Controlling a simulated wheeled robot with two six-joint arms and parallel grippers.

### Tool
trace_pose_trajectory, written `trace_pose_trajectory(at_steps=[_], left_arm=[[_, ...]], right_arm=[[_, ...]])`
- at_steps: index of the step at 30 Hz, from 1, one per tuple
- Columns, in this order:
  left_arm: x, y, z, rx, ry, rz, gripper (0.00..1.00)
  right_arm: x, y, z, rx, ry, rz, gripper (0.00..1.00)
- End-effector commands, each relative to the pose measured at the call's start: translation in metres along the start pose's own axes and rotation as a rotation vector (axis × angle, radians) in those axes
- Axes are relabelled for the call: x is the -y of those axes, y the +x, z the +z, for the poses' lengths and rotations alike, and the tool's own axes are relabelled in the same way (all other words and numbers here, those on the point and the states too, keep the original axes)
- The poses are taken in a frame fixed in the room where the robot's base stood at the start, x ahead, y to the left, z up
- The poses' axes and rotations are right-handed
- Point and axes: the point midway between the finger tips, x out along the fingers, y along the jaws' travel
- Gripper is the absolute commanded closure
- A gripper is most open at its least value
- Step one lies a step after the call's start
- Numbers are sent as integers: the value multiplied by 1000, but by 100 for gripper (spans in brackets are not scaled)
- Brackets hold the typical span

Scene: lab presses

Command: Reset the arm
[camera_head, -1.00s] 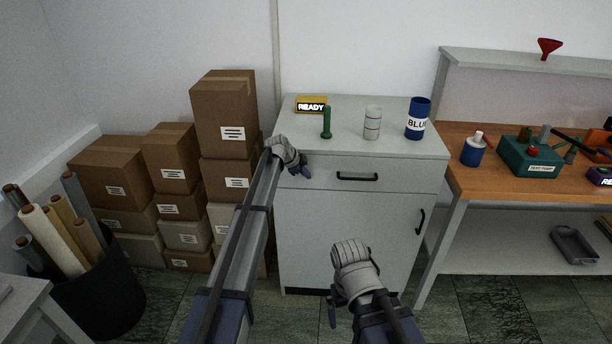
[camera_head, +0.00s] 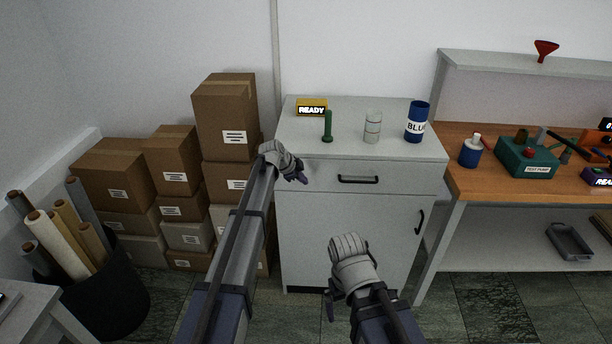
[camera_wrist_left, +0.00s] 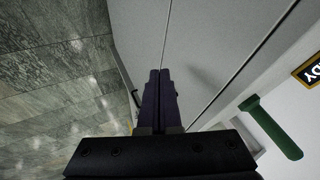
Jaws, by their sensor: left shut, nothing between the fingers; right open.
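My left arm reaches up from the bottom of the head view. My left gripper (camera_head: 301,178) is in front of the upper left part of the grey cabinet (camera_head: 345,240), beside its drawer front. In the left wrist view the fingers of my left gripper (camera_wrist_left: 160,78) are together with nothing between them, pointing along the cabinet front. My right gripper (camera_head: 330,305) is low in front of the cabinet door. It is open and holds nothing that I can see; its fingers are mostly hidden by the wrist.
Cardboard boxes (camera_head: 225,110) are stacked left. A wooden workbench (camera_head: 470,183) is right. A black bin (camera_head: 110,305) holds rolls.

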Motion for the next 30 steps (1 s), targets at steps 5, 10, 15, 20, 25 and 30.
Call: trace_pose_trajectory(at_steps=[5, 10, 15, 20, 25, 30], left_arm=[[1, -38, -2, 1, -2, 0, 100], [0, -51, 0, 1, -1, 0, 100], [-1, -51, 1, 1, 0, 1, 100], [-11, -52, -3, 5, -16, 13, 100], [-90, -65, -26, 70, -165, 111, 100], [-212, -98, -42, 251, -438, 221, 100]], right_arm=[[-3, -32, 2, 0, 0, 0, 0], [-4, -41, 2, 0, 0, 0, 0], [-4, -40, 2, 0, 0, 0, 0], [-4, -40, 2, 0, 0, 0, 0], [-4, -40, 2, 0, 0, 0, 0], [-4, -40, 2, 0, 0, 0, 0]])
